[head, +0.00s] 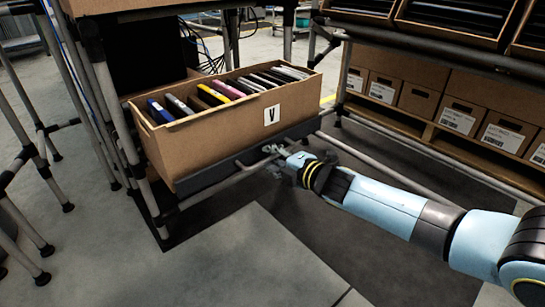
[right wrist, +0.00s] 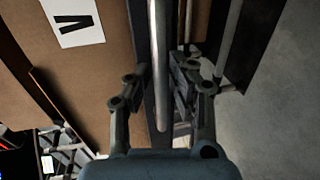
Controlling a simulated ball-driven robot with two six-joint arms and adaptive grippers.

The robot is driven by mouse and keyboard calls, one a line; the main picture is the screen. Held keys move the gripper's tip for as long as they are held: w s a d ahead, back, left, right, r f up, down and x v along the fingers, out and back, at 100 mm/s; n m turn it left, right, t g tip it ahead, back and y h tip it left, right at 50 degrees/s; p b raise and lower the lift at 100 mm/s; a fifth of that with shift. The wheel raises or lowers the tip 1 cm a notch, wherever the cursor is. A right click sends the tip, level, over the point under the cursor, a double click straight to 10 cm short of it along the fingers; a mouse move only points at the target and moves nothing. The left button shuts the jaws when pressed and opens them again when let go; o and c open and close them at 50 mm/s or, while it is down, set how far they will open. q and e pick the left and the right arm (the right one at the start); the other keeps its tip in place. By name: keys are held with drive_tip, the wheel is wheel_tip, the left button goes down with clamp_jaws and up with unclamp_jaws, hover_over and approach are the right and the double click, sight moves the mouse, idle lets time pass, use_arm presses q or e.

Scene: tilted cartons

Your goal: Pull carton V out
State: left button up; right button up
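Carton V (head: 205,143) is an open brown cardboard box full of upright folders. Its white label with a black V (head: 271,115) is on the front face; the label also shows in the right wrist view (right wrist: 74,20). The carton sits tilted on a dark tray (head: 225,170) with a pale metal bar (head: 225,184) along its front. My right gripper (head: 277,152) is at the right part of this front edge. In the right wrist view my right gripper (right wrist: 163,76) has its fingers apart, one on each side of a metal bar (right wrist: 159,50), with gaps visible. My left gripper is not in view.
A pipe-frame rack (head: 110,110) holds the tray, with its leg close on the left. On the right, a shelf holds several labelled cartons (head: 460,116) behind a low pipe rail (head: 430,160). The floor in front (head: 230,255) is clear.

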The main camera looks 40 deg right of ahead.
drive_tip(key=v, duration=1.2)
drive_tip(key=shift+f, duration=0.1)
